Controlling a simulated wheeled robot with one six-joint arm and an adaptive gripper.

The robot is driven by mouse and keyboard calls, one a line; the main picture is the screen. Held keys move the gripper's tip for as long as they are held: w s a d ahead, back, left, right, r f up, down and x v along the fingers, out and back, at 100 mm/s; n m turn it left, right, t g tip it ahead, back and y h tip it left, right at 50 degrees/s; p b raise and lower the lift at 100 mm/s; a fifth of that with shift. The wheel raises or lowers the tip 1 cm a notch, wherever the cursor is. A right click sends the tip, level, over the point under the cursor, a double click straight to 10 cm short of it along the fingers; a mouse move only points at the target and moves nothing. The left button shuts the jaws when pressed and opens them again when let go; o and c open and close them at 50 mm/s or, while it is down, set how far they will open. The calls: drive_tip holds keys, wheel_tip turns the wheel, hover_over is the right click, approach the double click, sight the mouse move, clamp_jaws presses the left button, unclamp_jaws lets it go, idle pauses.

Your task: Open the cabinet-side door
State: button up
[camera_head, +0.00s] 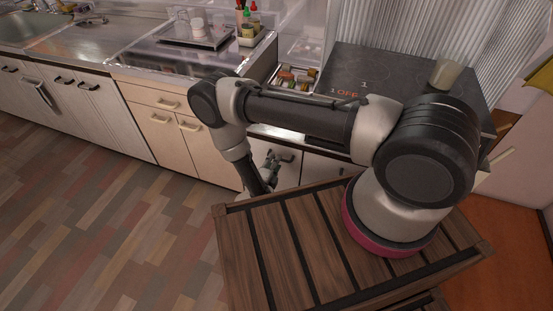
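A row of cabinet doors runs under the counter; I cannot tell for sure which is the cabinet-side door. A pale front panel (289,177) stands right behind my gripper, under the counter near the open drawer-like tray. My gripper (277,158) is small and dark at the end of my arm, low in front of this panel. Whether its fingers touch the panel or a handle is too small to tell. My wrist hides part of the panel, and no gap at a door edge is visible there.
Beige cabinets with bar handles (160,118) stand to the left, with grey cabinets (105,110) and a sink (30,30) beyond. A dark cooktop (365,70) with a cup (445,73) is at the right. The wooden floor (110,210) at left is clear.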

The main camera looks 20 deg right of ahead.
drive_tip(key=shift+x, duration=1.8)
drive_tip(key=shift+c, duration=0.5)
clamp_jaws()
